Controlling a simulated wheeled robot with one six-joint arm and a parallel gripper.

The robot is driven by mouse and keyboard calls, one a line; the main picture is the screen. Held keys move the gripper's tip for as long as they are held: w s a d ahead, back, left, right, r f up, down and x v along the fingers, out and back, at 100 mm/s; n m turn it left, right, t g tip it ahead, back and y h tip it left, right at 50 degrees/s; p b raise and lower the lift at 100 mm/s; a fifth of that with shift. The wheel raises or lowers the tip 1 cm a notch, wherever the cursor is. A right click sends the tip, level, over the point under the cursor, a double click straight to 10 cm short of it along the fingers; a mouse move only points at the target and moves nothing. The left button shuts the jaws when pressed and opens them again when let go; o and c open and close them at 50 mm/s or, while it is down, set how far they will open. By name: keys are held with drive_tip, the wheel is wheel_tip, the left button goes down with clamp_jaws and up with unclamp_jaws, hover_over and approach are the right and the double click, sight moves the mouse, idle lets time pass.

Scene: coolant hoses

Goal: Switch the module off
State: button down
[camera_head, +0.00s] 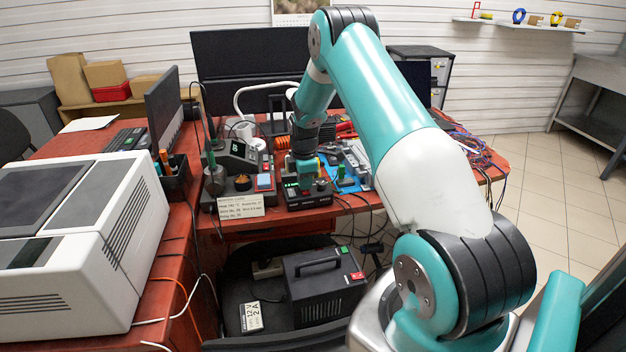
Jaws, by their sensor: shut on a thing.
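A small black module (309,199) with lit green marks on its front stands at the front edge of the red workbench. My gripper (305,181) points down onto it from above and is shut at its top. The wrist hides the fingertips, so the exact part held cannot be made out. A red spot shows on the module's top right, beside the gripper.
A soldering station (238,157) with a lit display and a printed card (241,205) stand left of the module. A blue mat (347,185) with small parts lies right. Monitors are behind. A white printer (75,250) fills the left. Loose cables hang over the bench edge.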

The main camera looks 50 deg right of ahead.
sight(307, 191)
drive_tip(key=shift+s+f, duration=0.3)
drive_tip(key=shift+f, duration=0.25)
drive_tip(key=shift+s+a, duration=0.1)
drive_tip(key=shift+s, duration=0.05)
drive_tip(key=shift+s+a+p, duration=0.3)
drive_tip(key=shift+s+p, duration=0.05)
drive_tip(key=shift+s, duration=0.15)
drive_tip(key=r+p, duration=0.2)
drive_tip(key=r, duration=0.1)
drive_tip(key=r+p, duration=0.1)
drive_tip(key=r, duration=0.1)
drive_tip(key=shift+w+r+p, duration=0.25)
drive_tip(key=shift+p, duration=0.15)
wheel_tip(307, 191, up, 10)
drive_tip(key=b, duration=0.2)
drive_tip(key=shift+f, duration=0.2)
